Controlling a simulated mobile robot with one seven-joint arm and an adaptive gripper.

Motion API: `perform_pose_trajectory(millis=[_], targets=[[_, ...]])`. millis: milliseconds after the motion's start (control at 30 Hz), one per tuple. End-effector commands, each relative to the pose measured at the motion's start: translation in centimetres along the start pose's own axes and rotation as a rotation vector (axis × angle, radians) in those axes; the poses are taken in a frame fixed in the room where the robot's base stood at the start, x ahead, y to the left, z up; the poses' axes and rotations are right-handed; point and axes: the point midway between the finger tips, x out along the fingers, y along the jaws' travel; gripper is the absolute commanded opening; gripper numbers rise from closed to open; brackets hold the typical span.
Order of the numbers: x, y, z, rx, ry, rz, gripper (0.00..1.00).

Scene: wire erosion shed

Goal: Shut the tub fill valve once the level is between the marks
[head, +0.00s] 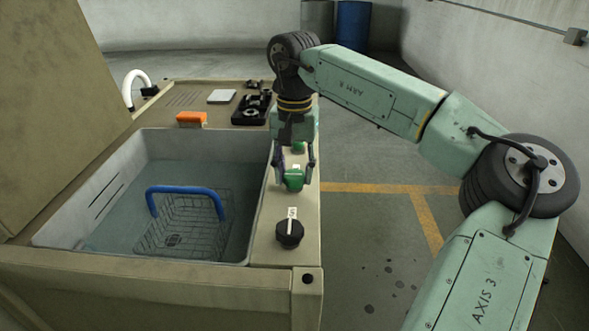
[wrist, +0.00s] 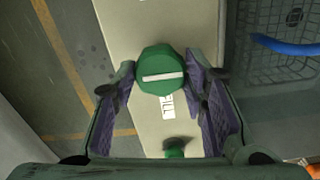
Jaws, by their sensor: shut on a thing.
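The tub (head: 258,190) is pale grey and holds greenish water (head: 120,215). Two dark slanting marks (head: 106,195) show on its left wall. The water's edge looks close below them, but I cannot tell the exact level. The fill valve is a green knob (wrist: 160,70) with a white bar, also in the head view (head: 294,180). A label reading FILL (wrist: 167,106) is beside it on the deck. In the wrist view the bar lies roughly crosswise to the picture. My gripper (wrist: 160,75) is shut on the knob, one finger on each side; it points down in the head view (head: 294,178).
A wire basket (head: 185,225) with a blue handle (head: 185,189) stands in the tub. A black knob (head: 290,233) is nearer on the deck. A small green piece (wrist: 175,148) lies behind the valve. An orange block (head: 191,119) sits at the tub's far edge. Floor at right is clear.

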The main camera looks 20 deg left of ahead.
Motion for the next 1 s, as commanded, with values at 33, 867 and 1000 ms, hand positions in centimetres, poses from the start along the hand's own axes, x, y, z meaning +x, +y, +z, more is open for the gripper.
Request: perform_pose_trajectory(millis=[33,867,1000], targets=[[-0.01,-0.02,0.0,0.0,0.0,-0.001,0.21],[-0.11,0.0,-0.07,0.29,0.001,-0.001,0.11],[-0.09,0.0,-0.08,0.423,0.001,-0.002,0.11]])
